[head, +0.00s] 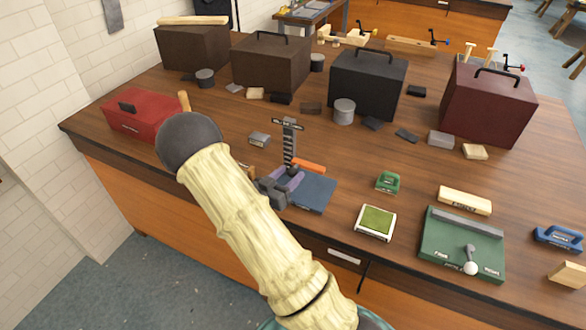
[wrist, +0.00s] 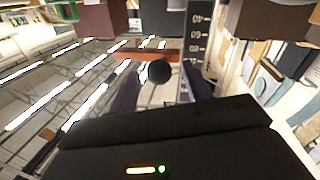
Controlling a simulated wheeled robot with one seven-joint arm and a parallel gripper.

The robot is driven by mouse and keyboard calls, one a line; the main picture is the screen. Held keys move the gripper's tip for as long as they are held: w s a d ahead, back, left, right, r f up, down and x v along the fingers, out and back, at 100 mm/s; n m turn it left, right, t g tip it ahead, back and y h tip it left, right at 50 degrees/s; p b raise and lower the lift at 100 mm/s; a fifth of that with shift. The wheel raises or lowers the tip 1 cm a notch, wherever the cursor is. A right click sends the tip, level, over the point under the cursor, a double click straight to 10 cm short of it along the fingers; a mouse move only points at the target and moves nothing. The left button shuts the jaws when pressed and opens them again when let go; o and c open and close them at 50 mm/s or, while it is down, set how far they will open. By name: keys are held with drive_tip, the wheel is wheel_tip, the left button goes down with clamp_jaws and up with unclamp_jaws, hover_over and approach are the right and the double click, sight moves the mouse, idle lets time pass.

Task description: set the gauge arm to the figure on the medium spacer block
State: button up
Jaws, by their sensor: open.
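The gauge stands near the front of the bench, with a dark upright scale (head: 289,145) and a blue-grey base plate (head: 316,194). Its orange arm (head: 308,166) sticks out to the right, low on the post. My gripper (head: 283,180) is at the gauge, its purple fingers apart. In the wrist view the orange arm (wrist: 150,54) and a black round knob (wrist: 159,71) show between the open fingers, and white figures mark the scale (wrist: 197,35). A small grey labelled block (head: 259,139) lies behind the gauge; its figure is unreadable, and I cannot tell which block is medium.
Several lidded boxes, such as the black one (head: 368,85), stand along the back with small blocks before them. A red box (head: 143,115) is left. A green stamp (head: 387,182), a framed green pad (head: 377,222) and a green lever board (head: 462,245) lie right of the gauge.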

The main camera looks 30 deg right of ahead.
drive_tip(key=shift+x, duration=1)
clamp_jaws()
drive_tip(key=shift+f, duration=0.1)
unclamp_jaws()
